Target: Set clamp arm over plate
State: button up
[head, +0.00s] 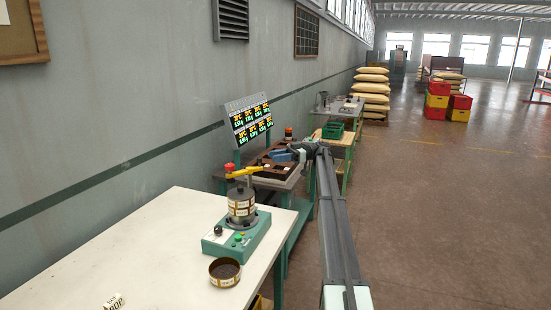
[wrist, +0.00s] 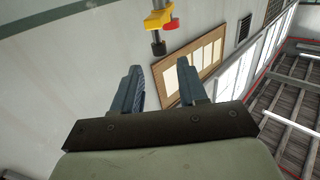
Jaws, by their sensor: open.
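The yellow clamp arm (head: 246,171) is on the green-based machine (head: 240,246) on the white table, with a red knob at its left end. In the head view it passes above a dark-topped cylinder with cream labels (head: 241,205); I cannot tell a separate plate there. In the wrist view the clamp arm (wrist: 158,18) shows at the top, with a red part and a dark foot. My gripper (wrist: 159,68) has its blue fingers apart and nothing between them. In the head view my gripper (head: 284,156) is behind and right of the clamp arm, apart from it.
An open round brown tin (head: 225,272) stands at the white table's (head: 150,240) front right. A small labelled block (head: 114,301) lies near the bottom. A display board (head: 249,120) and a brown compartment tray (head: 262,172) are behind the machine. The table's left half is mostly clear.

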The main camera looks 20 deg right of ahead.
jog(key=shift+s+a+f, duration=0.1)
jog(key=shift+s+a, duration=0.05)
jog(key=shift+c, duration=0.8)
jog(key=s+a+m+t, duration=0.1)
jog(key=m+t, duration=0.1)
jog(key=m, duration=0.1)
jog(key=s+a+f+m+t+h, duration=0.1)
jog(key=m+t, duration=0.1)
jog(key=m, duration=0.1)
jog(key=s+a+f+m+t, duration=0.1)
jog(key=m+t, duration=0.1)
jog(key=m, duration=0.1)
jog(key=shift+a+f+h, duration=0.15)
jog(key=shift+a+h, duration=0.05)
jog(key=shift+h, duration=0.1)
grip_shut()
jog(key=s+f+m+t+h, duration=0.2)
jog(key=s+m+t+h, duration=1.05)
jog(key=m, duration=1.25)
jog(key=w+a+g+h, duration=0.1)
jog(key=w+a, duration=0.1)
jog(key=w, duration=1)
jog(key=shift+a+g, duration=0.2)
jog(key=shift+g, duration=0.15)
